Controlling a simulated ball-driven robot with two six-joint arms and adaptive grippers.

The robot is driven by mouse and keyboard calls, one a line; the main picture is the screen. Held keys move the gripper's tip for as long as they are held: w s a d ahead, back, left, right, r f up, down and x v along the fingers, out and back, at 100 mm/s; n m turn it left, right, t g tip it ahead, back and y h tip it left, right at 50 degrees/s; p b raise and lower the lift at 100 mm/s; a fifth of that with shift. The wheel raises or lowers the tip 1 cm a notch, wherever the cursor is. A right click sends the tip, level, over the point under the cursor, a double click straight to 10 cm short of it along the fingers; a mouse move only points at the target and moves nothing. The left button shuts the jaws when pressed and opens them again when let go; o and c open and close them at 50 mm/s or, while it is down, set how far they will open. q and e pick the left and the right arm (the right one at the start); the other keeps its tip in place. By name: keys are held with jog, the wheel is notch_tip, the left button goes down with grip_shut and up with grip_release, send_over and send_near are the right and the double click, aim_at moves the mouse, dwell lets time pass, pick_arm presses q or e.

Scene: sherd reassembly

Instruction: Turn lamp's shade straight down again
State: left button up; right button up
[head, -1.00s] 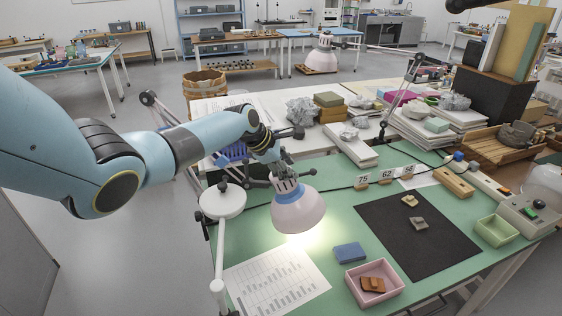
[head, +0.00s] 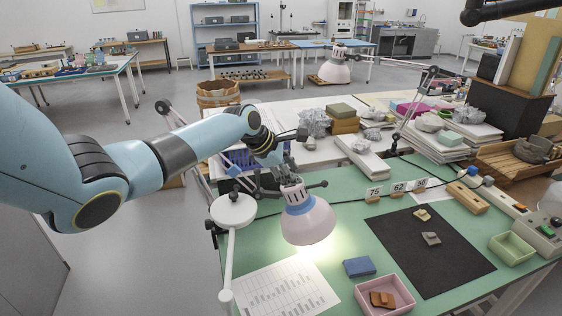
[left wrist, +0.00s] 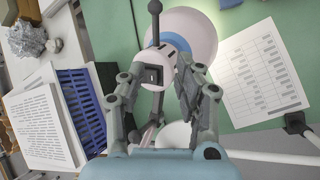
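The lamp's shade (head: 308,222) is pale pink-white with a blue collar and hangs low over the green table, its opening facing mostly down with a slight tilt, its light on the table. In the left wrist view the shade (left wrist: 190,38) lies beyond its pale cap (left wrist: 156,66). My left gripper (head: 287,176) is at the cap from above; in the wrist view its two fingers (left wrist: 160,76) stand on either side of the cap, close to it. Whether they press on it I cannot tell. My right gripper is out of view.
A white round-headed lamp stand (head: 232,212) is close left of the shade. A blue block (head: 358,267), a pink tray (head: 402,294) and a black mat (head: 440,272) lie to the right. A printed sheet (head: 285,290) lies in front. A blue rack (left wrist: 82,108) is beside the gripper.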

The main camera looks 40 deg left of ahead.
pick_arm(q)
jog(key=v, duration=1.1)
